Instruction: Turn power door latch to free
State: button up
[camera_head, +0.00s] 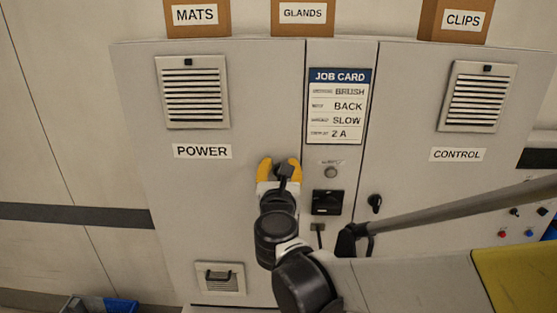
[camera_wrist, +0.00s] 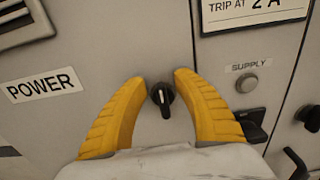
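The power door latch is a small black knob (camera_wrist: 162,98) with a pale line on its handle, which stands near upright and leans slightly to the lower right. It sits on the grey power door (camera_head: 235,190), right of the POWER label (camera_head: 202,151). My gripper (camera_head: 281,164), with yellow fingers, is in front of the door's right edge. In the wrist view my gripper (camera_wrist: 161,78) is open, with one finger on each side of the latch and gaps between them. In the head view my gripper largely hides the latch.
The control door (camera_head: 430,190) has its own black latch (camera_head: 375,203). Between the doors are a job card (camera_head: 338,105), a supply button (camera_wrist: 246,83) and a black switch (camera_head: 327,202). A grey bar (camera_head: 450,205) crosses the right side. Boxes (camera_head: 302,18) stand on top.

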grip_shut()
jog(key=shift+d, duration=0.1)
dwell(0.3)
jog(key=shift+s+d+f+m+b, duration=0.1)
jog(key=shift+d+f+m+b, duration=0.45)
jog(key=shift+m, duration=2.4)
jog(key=shift+w+d+f+m+b, duration=0.2)
jog(key=shift+m+b, duration=0.55)
jog(key=shift+m, duration=2.15)
jog(key=shift+s+d+f+m+b, duration=0.2)
jog(key=shift+d+f+m+b, duration=0.35)
jog(key=shift+m, duration=2.4)
jog(key=shift+a+r, duration=0.1)
jog(key=shift+a, duration=0.05)
